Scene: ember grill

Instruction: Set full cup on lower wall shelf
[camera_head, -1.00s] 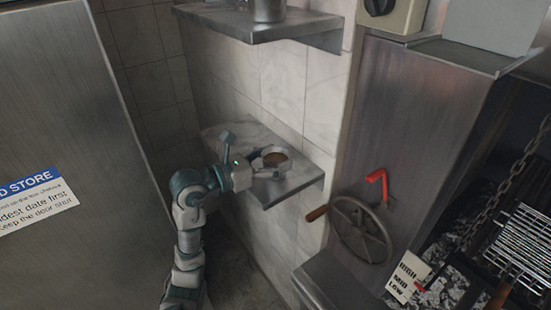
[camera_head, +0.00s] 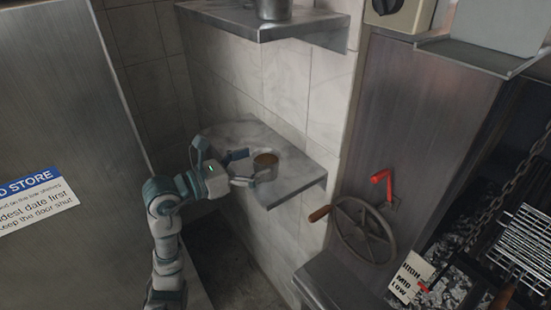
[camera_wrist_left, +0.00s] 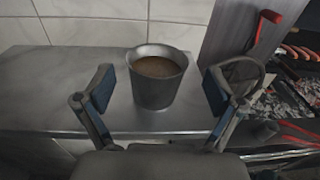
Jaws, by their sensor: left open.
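The full cup (camera_head: 265,166), a grey metal cup with brown liquid inside, stands upright on the lower wall shelf (camera_head: 291,180). It also shows in the left wrist view (camera_wrist_left: 157,80), standing on the metal shelf top (camera_wrist_left: 40,88). My left gripper (camera_head: 240,168) is open just in front of the cup. In the left wrist view its two fingers (camera_wrist_left: 160,92) are spread to either side, with visible gaps between them and the cup. My right gripper is not in view.
An upper shelf (camera_head: 225,18) with a metal pot (camera_head: 273,8) hangs above. A handwheel (camera_head: 364,228) and a red lever (camera_head: 381,186) are right of the lower shelf. The grill (camera_head: 522,240) is at far right. A steel door (camera_head: 60,110) stands left.

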